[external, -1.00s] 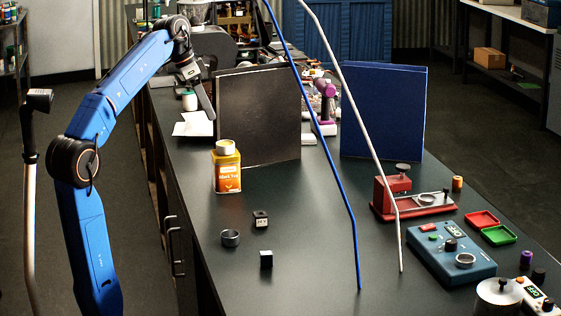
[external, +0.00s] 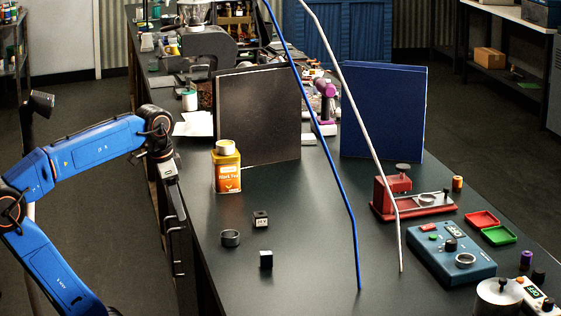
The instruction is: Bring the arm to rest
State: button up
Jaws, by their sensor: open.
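My blue arm reaches in from the left side of the external view. Its elbow is low at the left, and its wrist is beside the bench's left edge. My gripper (external: 176,205) hangs downward from the wrist, in front of the dark bench side. It is open and I see nothing held in it. Its dark fingers blend into the bench side, so the exact fingertips are hard to make out.
The dark bench (external: 310,220) is right of my gripper. An orange tin (external: 227,172), a dark ring (external: 230,238) and small dark cubes (external: 266,259) stand near its left side. Blue (external: 340,195) and white (external: 365,140) rods cross the view. Floor is open at left.

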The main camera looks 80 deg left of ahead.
jog(key=s+d+f+t, duration=0.1)
jog(key=d+f, duration=0.4)
jog(key=f, duration=0.5)
jog(key=s+d+f+t, duration=0.1)
jog(key=d+f, duration=0.4)
jog(key=f, duration=0.5)
jog(key=shift+s+d+f+m+t+h, duration=0.25)
jog(key=shift+d+m+t+h, duration=0.05)
jog(key=shift+d+h, duration=0.1)
